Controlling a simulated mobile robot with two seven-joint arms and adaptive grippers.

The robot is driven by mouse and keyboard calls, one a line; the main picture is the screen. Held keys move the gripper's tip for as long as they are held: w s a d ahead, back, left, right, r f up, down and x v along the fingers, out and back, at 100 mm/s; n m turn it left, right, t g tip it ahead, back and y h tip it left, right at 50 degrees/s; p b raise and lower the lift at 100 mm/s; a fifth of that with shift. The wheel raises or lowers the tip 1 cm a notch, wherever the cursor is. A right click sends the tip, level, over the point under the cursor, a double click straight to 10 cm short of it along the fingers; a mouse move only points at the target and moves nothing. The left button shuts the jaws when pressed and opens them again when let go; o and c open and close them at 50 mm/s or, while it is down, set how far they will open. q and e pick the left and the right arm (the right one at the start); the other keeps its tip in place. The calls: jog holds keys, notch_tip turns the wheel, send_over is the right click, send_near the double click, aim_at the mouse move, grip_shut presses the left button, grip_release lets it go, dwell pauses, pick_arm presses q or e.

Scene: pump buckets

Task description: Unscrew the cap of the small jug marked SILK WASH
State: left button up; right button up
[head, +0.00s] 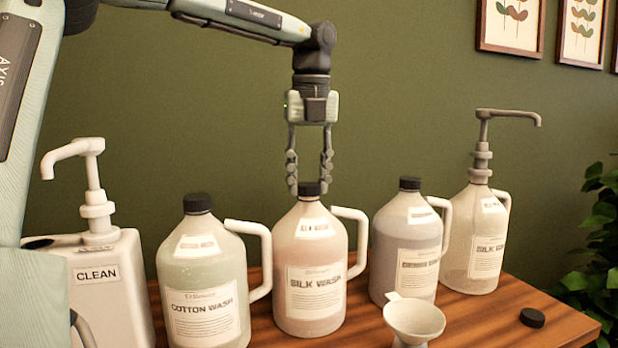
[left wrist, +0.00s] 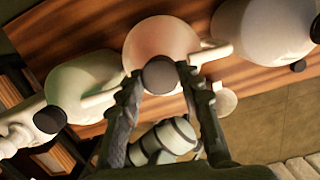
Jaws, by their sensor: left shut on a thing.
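The small jug marked SILK WASH (head: 312,250) is pinkish and stands upright in the middle of the table, its white handle to the right. Its black cap (head: 309,189) sits on the neck. My left gripper (head: 309,186) comes straight down from above and is shut on this cap, one finger on each side. In the left wrist view the round cap (left wrist: 160,75) shows between the two fingertips, with the pink jug (left wrist: 165,40) beyond it. My right gripper is not in view.
Capped jugs stand close on both sides: greenish COTTON WASH (head: 203,275) and a greyish one (head: 405,245). A pump bottle also labelled SILK WASH (head: 475,235) is at right, a CLEAN pump container (head: 100,285) at left. A funnel (head: 414,318) and loose black cap (head: 532,317) are in front.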

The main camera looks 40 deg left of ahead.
aim_at(308, 184)
pick_arm(q)
jog(key=shift+a+r, duration=0.1)
jog(key=shift+r, duration=0.05)
jog(key=shift+r+p, duration=0.35)
jog(key=shift+r, duration=0.5)
jog(key=shift+r, duration=2)
